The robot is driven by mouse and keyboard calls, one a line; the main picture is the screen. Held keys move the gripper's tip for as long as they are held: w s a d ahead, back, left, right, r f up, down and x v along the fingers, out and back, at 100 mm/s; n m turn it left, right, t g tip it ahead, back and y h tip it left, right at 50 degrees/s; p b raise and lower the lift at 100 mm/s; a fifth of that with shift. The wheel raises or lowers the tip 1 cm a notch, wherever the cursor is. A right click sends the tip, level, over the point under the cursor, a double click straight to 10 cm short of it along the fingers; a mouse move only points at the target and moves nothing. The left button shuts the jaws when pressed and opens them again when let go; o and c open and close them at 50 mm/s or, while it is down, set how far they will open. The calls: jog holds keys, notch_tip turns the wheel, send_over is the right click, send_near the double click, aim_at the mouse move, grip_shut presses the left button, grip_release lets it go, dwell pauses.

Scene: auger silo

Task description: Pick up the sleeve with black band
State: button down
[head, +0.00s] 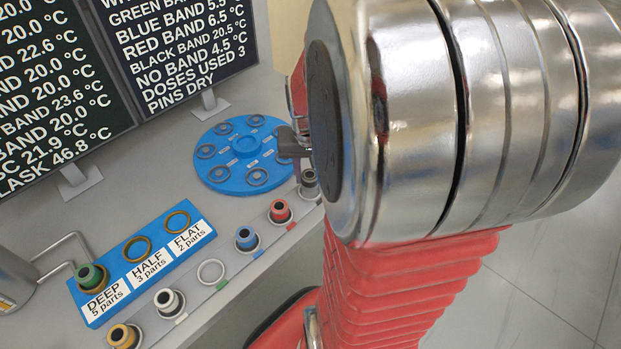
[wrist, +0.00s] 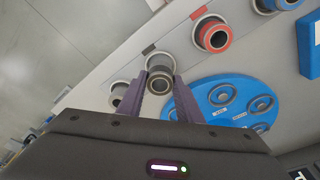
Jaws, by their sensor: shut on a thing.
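The sleeve with black band (wrist: 160,62) is a short grey, hollow sleeve seen from above in the wrist view. It sits between the two purple fingers of my gripper (wrist: 163,78), which are shut on it. A small black mark lies on the bench just beyond it. In the head view the sleeve (head: 309,179) shows at the right end of the front row, beside a finger of my gripper (head: 298,166). My arm hides part of the gripper there. I cannot tell whether the sleeve is clear of its seat.
Red (head: 280,211), blue (head: 246,238), white (head: 168,301) and orange (head: 123,336) sleeves stand along the front edge, with an empty ring (head: 211,272) between. A blue round plate (head: 246,146) is behind. A labelled blue block (head: 107,262) holds a green sleeve (head: 89,277). Screens stand at the back.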

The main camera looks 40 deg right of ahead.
aim_at(310, 175)
notch_tip(310, 175, up, 8)
jog(key=shift+f, duration=0.25)
